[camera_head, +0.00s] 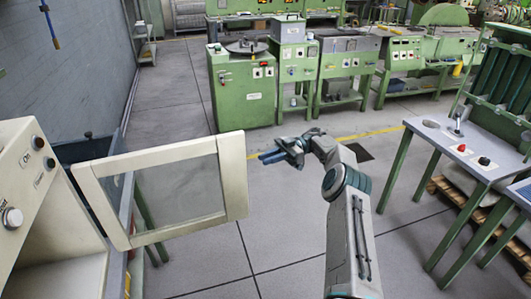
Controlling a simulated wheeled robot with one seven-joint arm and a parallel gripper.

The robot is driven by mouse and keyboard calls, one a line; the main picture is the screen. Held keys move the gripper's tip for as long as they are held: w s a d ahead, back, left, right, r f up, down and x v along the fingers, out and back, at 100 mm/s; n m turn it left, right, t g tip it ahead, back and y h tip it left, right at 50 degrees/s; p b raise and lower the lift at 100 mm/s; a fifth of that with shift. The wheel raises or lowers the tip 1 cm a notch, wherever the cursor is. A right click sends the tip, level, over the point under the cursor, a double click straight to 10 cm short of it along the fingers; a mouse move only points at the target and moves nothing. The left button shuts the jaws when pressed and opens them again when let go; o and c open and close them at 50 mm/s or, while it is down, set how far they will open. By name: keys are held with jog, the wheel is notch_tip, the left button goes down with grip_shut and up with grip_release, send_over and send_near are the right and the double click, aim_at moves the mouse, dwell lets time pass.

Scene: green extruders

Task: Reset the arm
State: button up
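My arm rises from the lower right of the head view and bends left at its far end. My gripper (272,156) is held in the air over open floor, just right of the swung-out door (236,178) of a cream machine. It points left, and its dark bluish fingers look close together. At this size I cannot tell whether they are apart or shut, and I see no object held in them.
The cream machine (45,215) stands at left, its framed glass door open beside my arm. A table with green legs (465,150) and a red button stands at right. Green machines (245,92) line the back. Grey floor (285,215) between is clear.

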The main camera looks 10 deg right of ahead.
jog(key=w+a+r+m+t, duration=0.2)
jog(key=w+a+r+t, duration=0.3)
jog(key=r, duration=0.4)
jog(key=w+a+r+m+t, duration=0.2)
jog(key=w+a+r+t, duration=0.2)
jog(key=a+r+t, duration=0.4)
notch_tip(320, 180, up, 8)
jog(key=d+m+t+h, duration=0.3)
jog(key=m+t+h, duration=0.4)
jog(key=m+h, duration=0.1)
jog(key=s+d+f+m+g+h, duration=0.15)
jog(key=s+d+m+h, duration=0.3)
jog(key=s, duration=0.45)
jog(key=s+d+f+m+g+h, duration=0.1)
jog(key=s+d+f+m+h, duration=0.2)
jog(key=s+d+h, duration=0.5)
jog(key=s+a+f+g+y, duration=0.1)
jog(key=s+f+g, duration=0.2)
jog(key=s, duration=0.7)
jog(key=s+a+f+m+g+y, duration=0.1)
jog(key=s+f, duration=0.4)
jog(key=s, duration=0.5)
jog(key=s+a+f+m+g+y, duration=0.1)
jog(key=s+f+g, duration=0.3)
jog(key=s, duration=0.6)
jog(key=shift+s+a+g, duration=0.3)
jog(key=shift+a+g, duration=0.05)
jog(key=shift+a, duration=0.1)
